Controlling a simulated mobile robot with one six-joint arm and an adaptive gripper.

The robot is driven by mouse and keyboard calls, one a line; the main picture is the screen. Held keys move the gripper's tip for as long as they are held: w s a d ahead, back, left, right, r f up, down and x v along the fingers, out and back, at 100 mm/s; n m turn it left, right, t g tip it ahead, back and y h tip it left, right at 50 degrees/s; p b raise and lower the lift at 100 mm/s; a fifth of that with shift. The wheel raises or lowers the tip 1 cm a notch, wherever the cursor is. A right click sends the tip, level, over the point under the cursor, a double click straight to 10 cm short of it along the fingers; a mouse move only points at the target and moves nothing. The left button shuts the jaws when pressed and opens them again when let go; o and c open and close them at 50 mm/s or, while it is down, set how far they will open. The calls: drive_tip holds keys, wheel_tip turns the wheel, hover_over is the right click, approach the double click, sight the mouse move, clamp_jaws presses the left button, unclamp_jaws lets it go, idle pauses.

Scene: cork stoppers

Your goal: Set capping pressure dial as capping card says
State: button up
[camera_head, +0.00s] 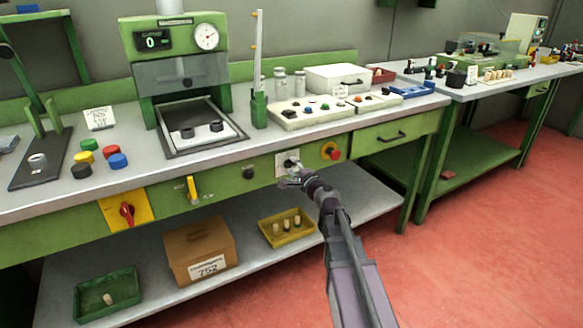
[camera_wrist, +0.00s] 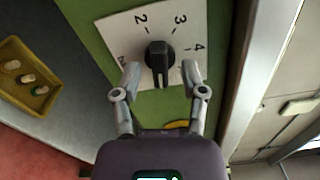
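The dial is a black knob (camera_wrist: 157,60) on a white plate (camera_wrist: 122,30) with the numbers 2, 3 and 4 in the wrist view; another marking at the left is partly hidden. The knob's bar runs roughly up and down in that picture; I cannot tell which mark it points to. The plate also shows on the green bench front in the head view (camera_head: 281,160). My gripper (camera_wrist: 161,72) is open, its fingers on either side of the knob with gaps. It also shows in the head view (camera_head: 291,178). A white card (camera_head: 99,118) stands on the bench; its lettering is too small to read surely.
A red emergency-style button (camera_head: 332,151) is right of the dial, and a black knob (camera_head: 248,172) is left. A yellow lever (camera_head: 193,189) and a red rotary switch (camera_head: 127,211) are further left. A yellow tray (camera_head: 286,228) with stoppers sits on the lower shelf.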

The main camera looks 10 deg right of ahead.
drive_tip(key=v, duration=1.1)
drive_tip(key=shift+s, duration=0.1)
drive_tip(key=s+a+f+n+g+y, duration=0.2)
drive_tip(key=s+a+f+n+g, duration=0.4)
drive_tip(key=a+f+n+g, duration=0.4)
drive_tip(key=s+d+f+n+g+h, duration=0.5)
drive_tip(key=s+f+n+g+h, duration=0.25)
drive_tip(key=s, duration=0.35)
wheel_tip(320, 180, up, 34)
drive_tip(key=p, duration=3.4)
drive_tip(key=shift+s+f+m+p, duration=0.15)
drive_tip(key=shift+f+m+p, duration=0.05)
drive_tip(key=shift+m+p, duration=0.2)
drive_tip(key=shift+d, duration=0.1)
